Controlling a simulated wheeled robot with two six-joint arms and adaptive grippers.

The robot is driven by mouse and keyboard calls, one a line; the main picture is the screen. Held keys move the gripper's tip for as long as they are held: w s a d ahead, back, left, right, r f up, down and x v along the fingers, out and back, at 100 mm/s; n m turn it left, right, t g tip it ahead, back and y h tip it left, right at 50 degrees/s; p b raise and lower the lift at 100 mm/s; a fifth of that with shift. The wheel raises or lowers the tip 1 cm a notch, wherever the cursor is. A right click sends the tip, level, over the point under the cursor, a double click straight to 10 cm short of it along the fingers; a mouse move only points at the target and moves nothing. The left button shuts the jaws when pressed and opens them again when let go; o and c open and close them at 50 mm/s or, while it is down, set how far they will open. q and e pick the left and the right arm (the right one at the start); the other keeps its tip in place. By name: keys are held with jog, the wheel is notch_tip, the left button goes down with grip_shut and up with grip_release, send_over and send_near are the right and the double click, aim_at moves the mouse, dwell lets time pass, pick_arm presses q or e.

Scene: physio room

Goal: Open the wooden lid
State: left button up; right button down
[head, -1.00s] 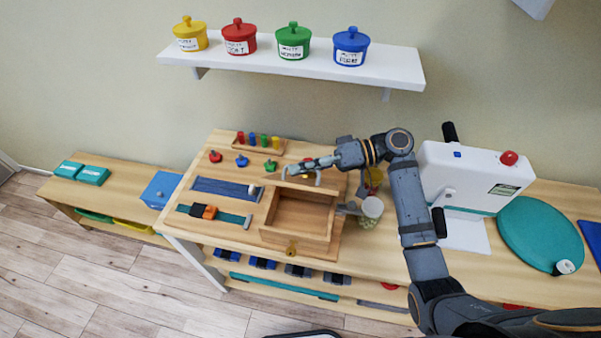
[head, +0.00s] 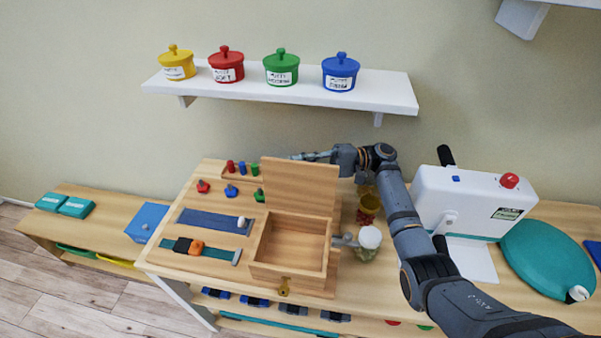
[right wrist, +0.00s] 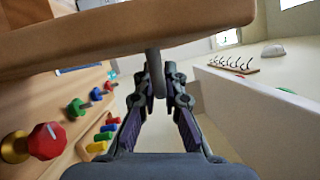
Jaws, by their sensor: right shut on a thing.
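The wooden lid (head: 300,186) stands raised, close to upright, at the back edge of the open wooden box (head: 272,274) in the head view. The box's inside shows and looks empty. A brass latch (head: 284,287) is on the box's front. My right gripper (head: 308,156) is at the lid's top edge, partly hidden behind it. In the right wrist view, the lid (right wrist: 120,35) crosses the top, and my right gripper (right wrist: 157,82) is shut on a grey handle (right wrist: 154,68) fixed to the lid. My left gripper is out of view.
A glass jar with a white lid (head: 370,238) stands right of the box. A white machine (head: 465,205) is farther right. A strap board (head: 198,249) and coloured knobs (head: 230,191) lie left. A shelf (head: 385,95) with several pots hangs above.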

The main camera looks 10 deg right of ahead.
jog(key=shift+w+d+f+m+b, duration=0.25)
jog(key=shift+w+m+b, duration=0.1)
jog(key=shift+w+m, duration=0.15)
jog(key=c, duration=1.4)
grip_release()
jog(key=shift+c, duration=0.2)
